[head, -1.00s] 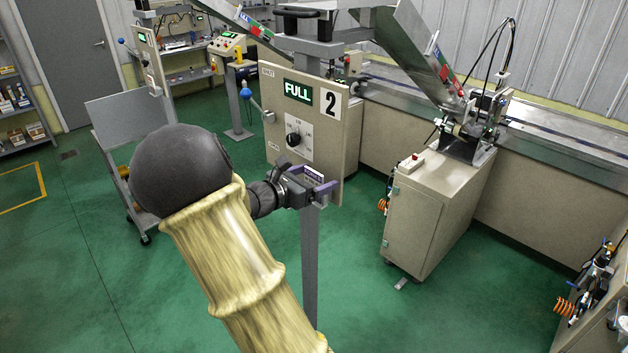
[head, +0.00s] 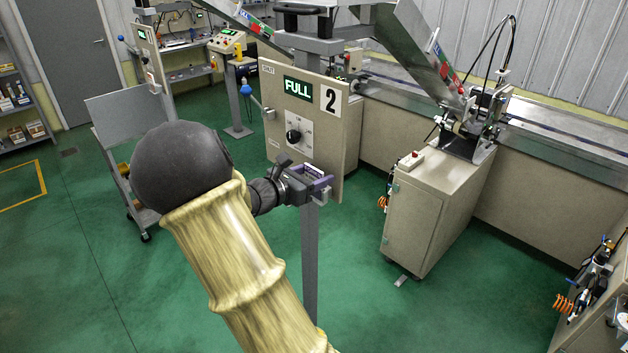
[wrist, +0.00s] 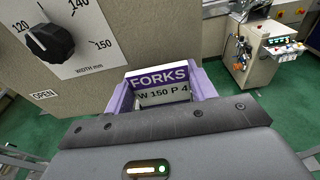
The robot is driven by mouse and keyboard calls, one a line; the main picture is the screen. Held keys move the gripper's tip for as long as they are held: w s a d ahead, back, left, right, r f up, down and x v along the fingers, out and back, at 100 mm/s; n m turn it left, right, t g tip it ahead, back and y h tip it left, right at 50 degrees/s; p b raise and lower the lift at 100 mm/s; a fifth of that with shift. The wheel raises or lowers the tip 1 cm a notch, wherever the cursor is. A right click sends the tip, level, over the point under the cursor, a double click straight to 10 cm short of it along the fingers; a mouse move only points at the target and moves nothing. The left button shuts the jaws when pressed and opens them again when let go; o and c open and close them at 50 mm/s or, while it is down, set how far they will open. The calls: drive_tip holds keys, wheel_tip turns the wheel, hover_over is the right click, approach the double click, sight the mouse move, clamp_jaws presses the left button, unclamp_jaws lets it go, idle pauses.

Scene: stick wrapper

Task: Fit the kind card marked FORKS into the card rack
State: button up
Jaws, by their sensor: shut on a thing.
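The FORKS card (wrist: 160,82) is a small white card with a purple band and the line "W 150 P 4" below. It stands between the two purple fingers of my gripper (wrist: 163,90), which are shut on it, with its printed face towards the wrist camera. In the head view my gripper (head: 318,184) is at the lower edge of the beige panel marked 2 (head: 330,135), and the card (head: 309,170) shows only as a small purple and white patch. I cannot make out the card rack in either view.
The panel carries a lit FULL sign (head: 298,88) and a black dial (wrist: 50,42) marked WIDTH mm. A grey post (head: 311,260) stands below my gripper. A beige cabinet (head: 430,215) stands to the right. Green floor is clear between them.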

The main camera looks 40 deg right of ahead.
drive_tip(key=shift+r, duration=0.2)
drive_tip(key=shift+r+b, duration=0.4)
drive_tip(key=shift+r, duration=0.2)
drive_tip(key=shift+a+r+b, duration=0.3)
drive_tip(key=shift+r+b, duration=0.15)
drive_tip(key=shift+r, duration=0.5)
drive_tip(key=s+a+b, duration=0.1)
drive_tip(key=a+b, duration=0.3)
drive_tip(key=a, duration=1.3)
drive_tip(key=shift+s+a, duration=0.2)
drive_tip(key=shift+s, duration=0.05)
